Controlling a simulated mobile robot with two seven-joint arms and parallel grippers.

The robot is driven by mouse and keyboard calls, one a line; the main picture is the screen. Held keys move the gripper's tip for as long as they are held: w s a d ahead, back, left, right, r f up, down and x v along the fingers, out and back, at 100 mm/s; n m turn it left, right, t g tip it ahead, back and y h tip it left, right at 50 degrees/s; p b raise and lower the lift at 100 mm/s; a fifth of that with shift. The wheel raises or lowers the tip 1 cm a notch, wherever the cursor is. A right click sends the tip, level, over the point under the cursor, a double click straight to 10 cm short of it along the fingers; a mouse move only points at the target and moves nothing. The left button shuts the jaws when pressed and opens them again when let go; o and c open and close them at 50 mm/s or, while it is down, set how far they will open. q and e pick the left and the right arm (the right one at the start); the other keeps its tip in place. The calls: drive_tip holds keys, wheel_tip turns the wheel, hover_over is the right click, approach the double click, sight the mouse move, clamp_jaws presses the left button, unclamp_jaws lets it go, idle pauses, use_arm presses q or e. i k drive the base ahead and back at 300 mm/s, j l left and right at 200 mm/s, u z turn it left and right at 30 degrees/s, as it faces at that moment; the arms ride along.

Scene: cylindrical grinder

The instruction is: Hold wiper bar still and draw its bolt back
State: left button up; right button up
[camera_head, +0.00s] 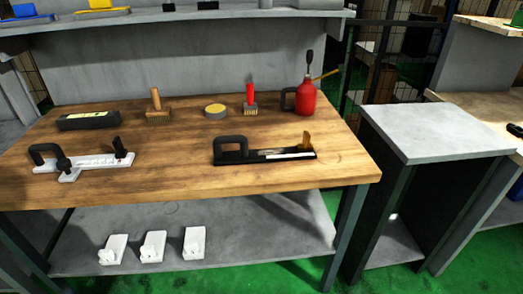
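Two handled fixtures lie on the wooden workbench (200,187), and I cannot tell for certain which is the wiper bar. One is a long black bar (265,156) at the front right, with a black loop handle at its left end, a pale strip along it and an upright tan piece at its right end. The other is a white plate (95,161) at the front left, with a black loop handle, a dark knob and a black upright piece. A bolt is too small to make out on either. Neither gripper is in view.
Behind them stand a black block (89,121), a wooden-handled brush (157,106), a round yellow-topped tin (215,111), a red-handled brush (250,101) and a red oil can (305,98). Several white parts lie on the lower shelf (240,222). A grey-topped stand (435,132) is right.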

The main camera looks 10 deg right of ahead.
sight(306, 146)
drive_tip(key=i+l, duration=0.55)
drive_tip(key=i, duration=0.25)
